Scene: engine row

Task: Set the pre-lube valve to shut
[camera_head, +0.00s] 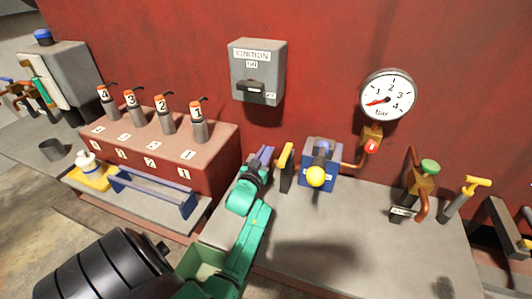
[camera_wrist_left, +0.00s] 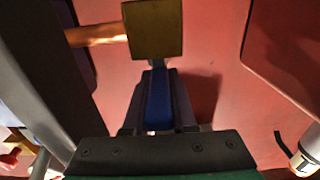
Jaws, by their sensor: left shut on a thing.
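The valve is a yellow-brass block (camera_wrist_left: 153,30) with a copper pipe (camera_wrist_left: 97,35) on its left and a blue lever (camera_wrist_left: 158,98). In the head view its yellow body (camera_head: 286,155) stands just left of the blue box. My left gripper (camera_head: 264,156) is at its left side. In the left wrist view the gripper (camera_wrist_left: 158,118) is shut on the blue lever, one finger on each side. The lever appears to lie across the pipe in that view. The gripper hides most of the lever in the head view. My right gripper is not in view.
A blue box (camera_head: 329,184) with a yellow ball knob stands right of the valve, a pressure gauge (camera_head: 388,95) above. An ignition box (camera_head: 258,58) hangs on the red wall. A brown block (camera_head: 210,150) with numbered cylinders is left. Grey bench (camera_head: 345,235) is clear in front.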

